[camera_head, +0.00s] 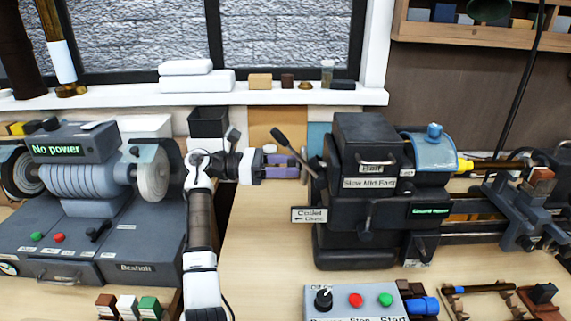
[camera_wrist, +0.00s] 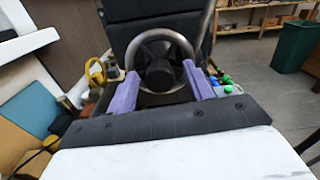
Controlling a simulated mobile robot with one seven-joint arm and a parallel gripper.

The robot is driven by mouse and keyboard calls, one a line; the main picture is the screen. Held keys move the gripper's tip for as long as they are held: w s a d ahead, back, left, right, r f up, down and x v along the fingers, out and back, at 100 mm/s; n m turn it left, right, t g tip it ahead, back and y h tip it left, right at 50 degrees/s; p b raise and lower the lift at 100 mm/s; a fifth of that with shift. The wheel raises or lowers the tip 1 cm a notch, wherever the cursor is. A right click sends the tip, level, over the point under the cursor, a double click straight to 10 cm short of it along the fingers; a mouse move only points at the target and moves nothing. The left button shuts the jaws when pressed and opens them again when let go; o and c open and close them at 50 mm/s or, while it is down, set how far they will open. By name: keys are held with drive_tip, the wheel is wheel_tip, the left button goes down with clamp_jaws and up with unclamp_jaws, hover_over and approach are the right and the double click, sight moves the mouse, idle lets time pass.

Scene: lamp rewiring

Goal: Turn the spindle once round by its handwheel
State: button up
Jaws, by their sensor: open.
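The handwheel (camera_wrist: 149,50) is a grey metal ring with spokes and a dark hub, facing me in the wrist view. In the head view it shows nearly edge-on (camera_head: 304,166) at the left end of the dark lathe headstock (camera_head: 365,190). The spindle itself is hidden inside the headstock. My gripper (camera_head: 287,166) is open, level with the wheel and just left of it. In the wrist view its purple fingers (camera_wrist: 160,84) stand apart at both sides of the hub, by the wheel's lower rim. I cannot tell whether they touch it.
A dark-knobbed lever (camera_head: 281,139) slants up just above my gripper. A Collet sign (camera_head: 309,215) sticks out below the wheel. A control box (camera_head: 354,300) stands in front of the lathe. A grinder (camera_head: 90,190) stands left, its display reading No power. Bench between is mostly clear.

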drive_tip(key=shift+c, duration=0.3)
drive_tip(key=c, duration=0.9)
drive_tip(key=shift+m, duration=0.4)
